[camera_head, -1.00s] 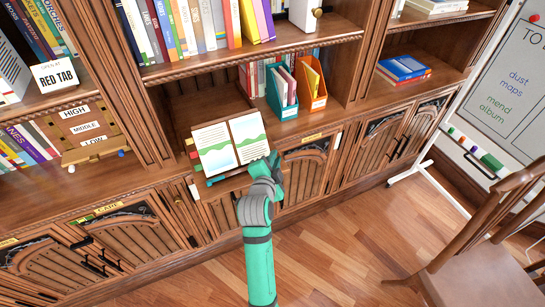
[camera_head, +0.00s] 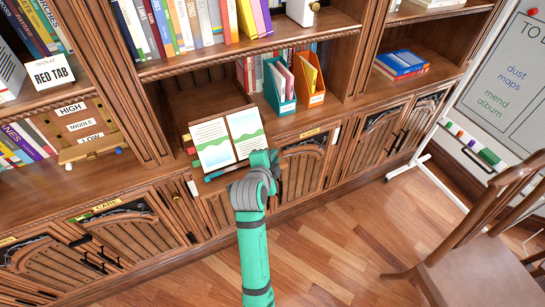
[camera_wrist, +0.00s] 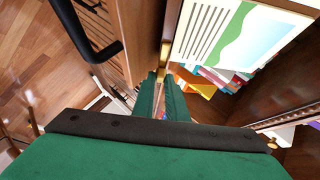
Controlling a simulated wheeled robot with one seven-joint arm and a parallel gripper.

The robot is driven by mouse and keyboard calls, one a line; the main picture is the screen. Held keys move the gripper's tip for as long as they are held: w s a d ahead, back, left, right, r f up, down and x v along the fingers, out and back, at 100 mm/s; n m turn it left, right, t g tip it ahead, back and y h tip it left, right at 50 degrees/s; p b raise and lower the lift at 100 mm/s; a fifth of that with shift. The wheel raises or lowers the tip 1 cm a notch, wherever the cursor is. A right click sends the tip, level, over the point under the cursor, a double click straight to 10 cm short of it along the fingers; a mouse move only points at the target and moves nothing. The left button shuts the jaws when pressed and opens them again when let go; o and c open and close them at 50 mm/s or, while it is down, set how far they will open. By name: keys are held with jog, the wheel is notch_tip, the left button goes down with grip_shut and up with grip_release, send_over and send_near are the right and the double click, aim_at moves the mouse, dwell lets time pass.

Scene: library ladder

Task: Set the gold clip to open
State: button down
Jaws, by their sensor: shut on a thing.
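An open book (camera_head: 228,140) with white pages and a green picture rests on a stand at the front of the shelf; it also shows in the wrist view (camera_wrist: 215,32). The gold clip (camera_wrist: 165,55) is a small gold piece at the book's near edge in the wrist view, right at my fingertips. My gripper (camera_wrist: 160,76) is shut on it, with two green fingers close together. In the head view my gripper (camera_head: 266,160) is at the book's lower right corner and hides the clip.
Teal (camera_head: 279,88) and orange (camera_head: 310,82) magazine files stand on the shelf behind. Carved cabinet doors (camera_head: 303,170) with black handles lie below. A wooden chair (camera_head: 480,240) is at the right, near a whiteboard (camera_head: 500,85). The floor between is clear.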

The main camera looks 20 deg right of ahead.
jog(key=c, duration=1.8)
grip_release()
jog(key=shift+a+f, duration=0.1)
jog(key=shift+a, duration=0.05)
jog(key=shift+o, duration=0.2)
jog(key=shift+s, duration=0.1)
jog(key=v, duration=1)
jog(key=shift+a+r, duration=0.25)
jog(key=shift+r, duration=0.05)
jog(key=shift+s+d, duration=0.15)
jog(key=shift+d, duration=0.05)
jog(key=shift+s, duration=0.1)
